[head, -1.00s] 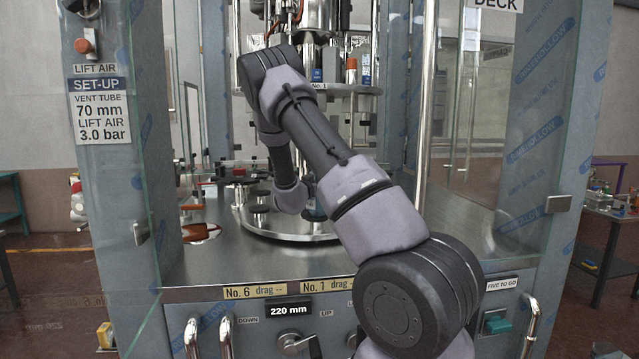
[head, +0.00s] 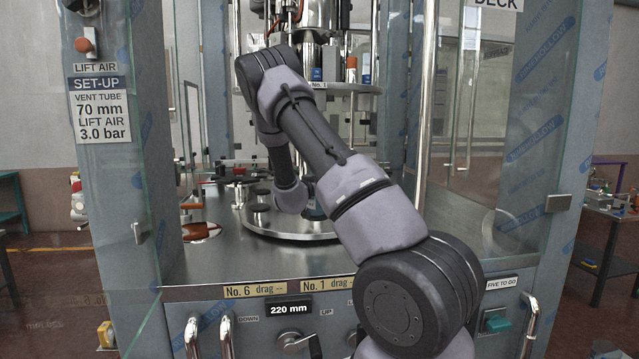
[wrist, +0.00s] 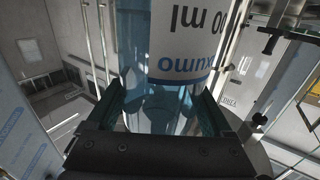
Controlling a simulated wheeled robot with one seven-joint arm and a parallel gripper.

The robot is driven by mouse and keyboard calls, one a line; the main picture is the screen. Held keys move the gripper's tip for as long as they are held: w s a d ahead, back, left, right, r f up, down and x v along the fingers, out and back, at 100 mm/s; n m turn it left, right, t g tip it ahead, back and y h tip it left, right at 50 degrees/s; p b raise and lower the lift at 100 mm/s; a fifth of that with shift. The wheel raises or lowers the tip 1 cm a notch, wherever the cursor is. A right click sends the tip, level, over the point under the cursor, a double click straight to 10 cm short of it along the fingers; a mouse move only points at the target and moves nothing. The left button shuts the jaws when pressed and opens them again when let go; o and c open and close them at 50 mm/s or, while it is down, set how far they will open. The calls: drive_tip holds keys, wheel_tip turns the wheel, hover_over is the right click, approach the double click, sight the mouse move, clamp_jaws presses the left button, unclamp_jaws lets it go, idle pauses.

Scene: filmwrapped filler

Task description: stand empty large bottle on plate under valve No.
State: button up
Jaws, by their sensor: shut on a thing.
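My gripper (wrist: 165,118) is shut on the large bottle (wrist: 155,100) in the wrist view, a clear bluish bottle with a white label in blue and black print. The label letters appear upside down there. In the head view my own arm hides the gripper and nearly all of the bottle. The round steel turntable (head: 290,228) stands behind my arm inside the machine. The valve label No. 1 (head: 319,85) shows on the upper ring. The plate under the valve is mostly hidden, so I cannot tell whether the bottle touches it.
Glass door panels (head: 140,190) and a grey post (head: 560,120) flank the opening. A vertical steel rod (head: 427,100) stands right of my arm. The steel deck (head: 215,262) is bare at front left. An orange-brown piece (head: 200,231) lies on the deck at left.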

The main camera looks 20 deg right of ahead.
drive_tip(key=o, duration=1.1)
drive_tip(key=shift+f, duration=0.2)
drive_tip(key=shift+o, duration=0.2)
drive_tip(key=shift+a, duration=0.1)
drive_tip(key=v, duration=1.1)
drive_tip(key=s+a+r+n+g+y, duration=0.1)
drive_tip(key=s+a+r+n+y, duration=0.1)
drive_tip(key=s+a+r+y, duration=1)
drive_tip(key=s+r+n+g+y, duration=0.1)
drive_tip(key=s+r+g, duration=0.1)
drive_tip(key=s, duration=1)
drive_tip(key=s+a+r+n+g+y, duration=0.1)
drive_tip(key=s+r+n+g+y, duration=0.1)
drive_tip(key=s, duration=1.1)
drive_tip(key=shift+a+r, duration=0.25)
